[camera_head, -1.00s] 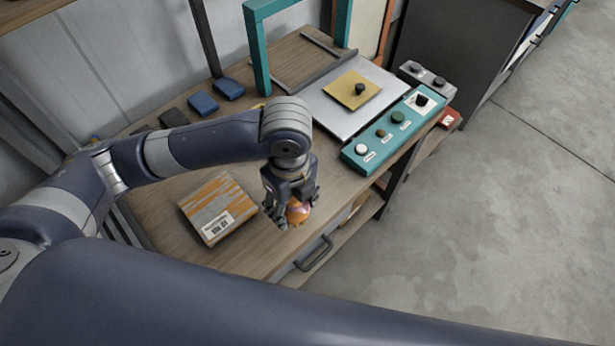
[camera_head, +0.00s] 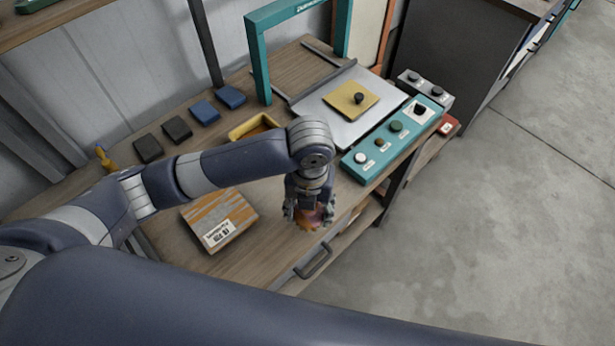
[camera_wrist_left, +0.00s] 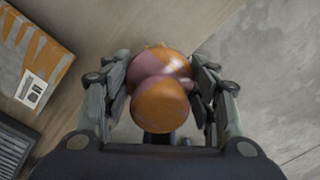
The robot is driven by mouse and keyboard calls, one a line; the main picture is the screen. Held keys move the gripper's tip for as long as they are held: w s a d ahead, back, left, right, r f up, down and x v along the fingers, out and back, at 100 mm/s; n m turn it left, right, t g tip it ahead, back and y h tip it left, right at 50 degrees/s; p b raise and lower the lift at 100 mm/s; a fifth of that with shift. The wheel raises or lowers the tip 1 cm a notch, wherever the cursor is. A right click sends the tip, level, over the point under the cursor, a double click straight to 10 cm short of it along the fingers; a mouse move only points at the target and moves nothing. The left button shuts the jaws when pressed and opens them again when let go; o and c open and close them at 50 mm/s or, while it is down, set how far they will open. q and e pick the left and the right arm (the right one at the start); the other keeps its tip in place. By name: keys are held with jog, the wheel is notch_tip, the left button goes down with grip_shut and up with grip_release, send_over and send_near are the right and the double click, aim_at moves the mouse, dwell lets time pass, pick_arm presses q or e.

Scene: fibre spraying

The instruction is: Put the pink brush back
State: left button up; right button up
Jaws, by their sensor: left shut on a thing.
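My left gripper (camera_head: 308,217) is above the front edge of the wooden bench (camera_head: 262,250). It is shut on a rounded orange and dull pink thing, taken as the pink brush (camera_head: 309,221). In the left wrist view the brush (camera_wrist_left: 160,103) sits between both fingers (camera_wrist_left: 160,90), its round orange end towards the camera. Bristles cannot be made out. No other pink brush shows. My right gripper is out of view.
An orange-striped box (camera_head: 215,222) lies left of the gripper. A yellow tray (camera_head: 238,130) is partly hidden behind my arm. Blue blocks (camera_head: 206,111) and dark blocks (camera_head: 177,128) line the back. A teal control panel (camera_head: 385,145) stands right, beside a grey plate (camera_head: 325,108).

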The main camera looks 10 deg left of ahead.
pick_arm(q)
jog(key=w+a, duration=0.1)
jog(key=w, duration=0.2)
jog(key=w+p, duration=0.1)
jog(key=w, duration=0.3)
jog(key=w+a+f+p, duration=0.1)
jog(key=w, duration=0.2)
jog(key=shift+w+a, duration=0.15)
jog(key=shift+a, duration=0.15)
notch_tip(320, 180, down, 3)
jog(key=shift+w+r+p, duration=0.1)
jog(key=shift+w+p, duration=0.05)
jog(key=shift+p, duration=0.6)
jog(key=shift+a+f, duration=0.1)
jog(key=shift+f, duration=0.25)
jog(key=shift+f, duration=0.2)
jog(key=o, duration=1)
jog(key=shift+r, duration=0.2)
notch_tip(320, 180, up, 12)
jog(key=shift+r+b, duration=0.1)
jog(key=shift+b, duration=0.95)
